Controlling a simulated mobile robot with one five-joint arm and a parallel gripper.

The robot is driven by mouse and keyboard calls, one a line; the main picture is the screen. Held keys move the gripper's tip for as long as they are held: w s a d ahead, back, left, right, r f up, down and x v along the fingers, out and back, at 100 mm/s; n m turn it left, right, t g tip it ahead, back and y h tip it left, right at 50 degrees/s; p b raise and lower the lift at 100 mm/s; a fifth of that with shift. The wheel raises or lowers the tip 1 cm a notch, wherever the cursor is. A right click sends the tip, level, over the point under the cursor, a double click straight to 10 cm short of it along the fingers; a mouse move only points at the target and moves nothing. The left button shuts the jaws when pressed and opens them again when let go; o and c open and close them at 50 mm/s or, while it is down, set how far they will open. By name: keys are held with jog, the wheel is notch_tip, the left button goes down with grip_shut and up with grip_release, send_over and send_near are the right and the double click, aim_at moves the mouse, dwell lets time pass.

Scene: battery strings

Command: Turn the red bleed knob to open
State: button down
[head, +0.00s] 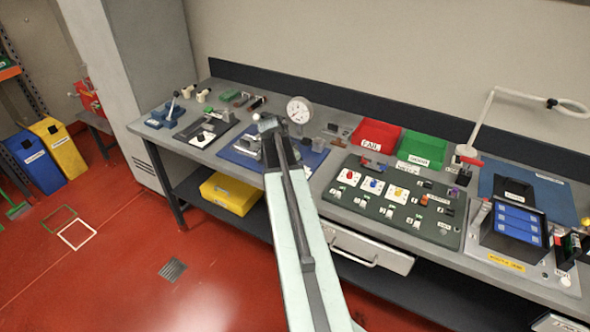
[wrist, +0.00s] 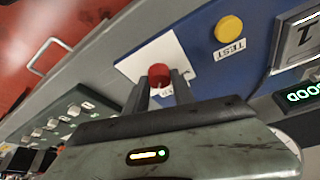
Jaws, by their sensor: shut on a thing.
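The red bleed knob (wrist: 159,74) shows in the wrist view on a white plate (wrist: 150,58) on a blue panel. My gripper (wrist: 162,88) has its two fingers on either side of the knob and is shut on it. The knob's marking is too small to read. In the head view my gripper (head: 268,124) is over the blue board (head: 234,152) on the bench, and my arm hides the knob there.
A yellow TEST button (wrist: 229,29) is close to the knob, with a green-digit display (wrist: 302,96) at right. A round gauge (head: 299,110) stands behind my gripper. A dark green switch panel (head: 395,210) and red bin (head: 376,135) are to the right.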

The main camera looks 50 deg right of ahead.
jog(key=shift+a+m, duration=0.1)
jog(key=shift+m, duration=0.4)
jog(key=c, duration=1.1)
grip_release()
jog(key=shift+r, duration=0.1)
jog(key=p+v, duration=0.7)
jog(key=shift+w+r, duration=0.2)
jog(key=shift+r, duration=0.1)
